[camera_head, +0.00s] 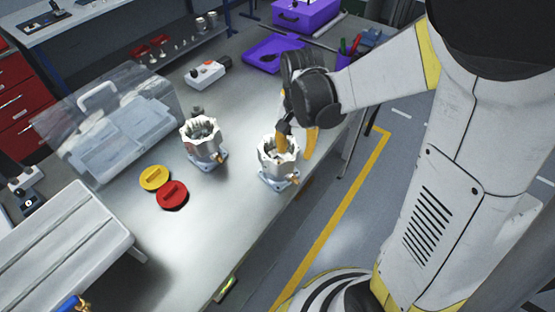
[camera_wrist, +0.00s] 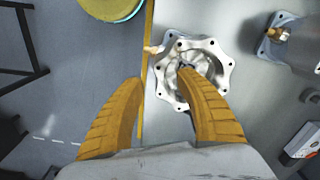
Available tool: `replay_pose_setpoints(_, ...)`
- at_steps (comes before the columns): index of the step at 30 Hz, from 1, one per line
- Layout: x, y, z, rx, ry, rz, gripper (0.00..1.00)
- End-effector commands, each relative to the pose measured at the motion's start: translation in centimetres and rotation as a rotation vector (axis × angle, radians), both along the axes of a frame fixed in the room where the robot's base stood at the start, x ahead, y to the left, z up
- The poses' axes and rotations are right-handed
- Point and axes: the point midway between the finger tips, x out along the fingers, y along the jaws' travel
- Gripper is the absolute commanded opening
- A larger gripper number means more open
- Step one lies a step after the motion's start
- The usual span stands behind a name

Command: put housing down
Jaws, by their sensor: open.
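Two silver machined housings stand upright on the grey metal table. One housing (camera_head: 278,160) is near the table's right edge, and my gripper (camera_head: 298,135) is right at its top rim. The other housing (camera_head: 204,143) stands to its left, clear of the gripper. In the wrist view, the nearer housing (camera_wrist: 205,66) shows its scalloped flange and open bore. My gripper's yellow fingers (camera_wrist: 160,85) are spread, with one fingertip over the bore and the other outside the flange on the left. I cannot tell whether a finger touches the housing. The second housing (camera_wrist: 290,42) is partly visible at right.
A yellow disc (camera_head: 155,178) and a red disc (camera_head: 172,194) lie left of the housings. A clear-lidded case (camera_head: 120,140), a white-and-red device (camera_head: 207,73) and a purple tray (camera_head: 272,54) are also on the table. The table's right edge is close to the nearer housing.

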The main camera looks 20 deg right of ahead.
Motion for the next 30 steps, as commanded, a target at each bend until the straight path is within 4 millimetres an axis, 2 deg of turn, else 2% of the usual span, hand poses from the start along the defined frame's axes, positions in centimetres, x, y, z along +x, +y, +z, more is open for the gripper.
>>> replay_pose_setpoints(12, 0.4, -0.3, -5.2, -0.001, -0.001, 0.001, 0.42)
replay_pose_setpoints(19, 0.3, -0.3, -5.1, -0.001, -0.001, 0.001, 0.41)
replay_pose_setpoints(23, 0.3, -0.3, -5.1, -0.001, -0.001, 0.001, 0.01)
replay_pose_setpoints(30, 0.3, -0.3, -5.1, 0.0, -0.001, 0.001, 0.0)
